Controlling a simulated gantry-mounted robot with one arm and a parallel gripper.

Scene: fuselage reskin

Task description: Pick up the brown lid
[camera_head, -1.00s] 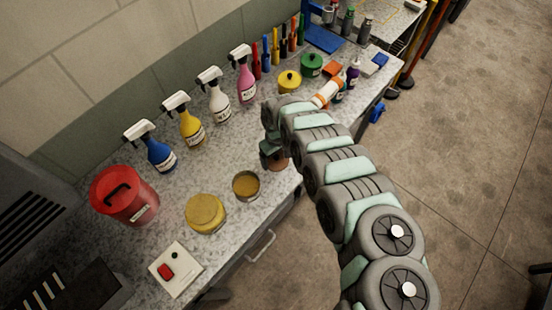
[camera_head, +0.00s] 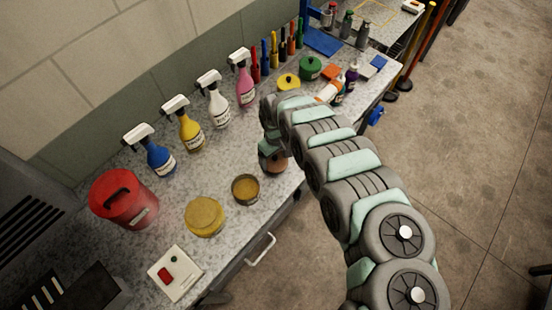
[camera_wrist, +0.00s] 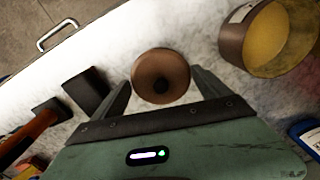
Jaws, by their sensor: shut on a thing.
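In the head view the lid (camera_head: 273,162) shows partly below my gripper (camera_head: 268,148), near the front edge of the counter. My arm hides part of it there. I cannot tell whether the lid is clear of the counter.
An open round tin (camera_head: 245,188) with a yellowish inside stands just left of the lid. A yellow round lid or pad (camera_head: 204,216), a red canister (camera_head: 124,199) and several spray bottles stand further left. A drawer handle (camera_head: 260,250) juts out from the counter front.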

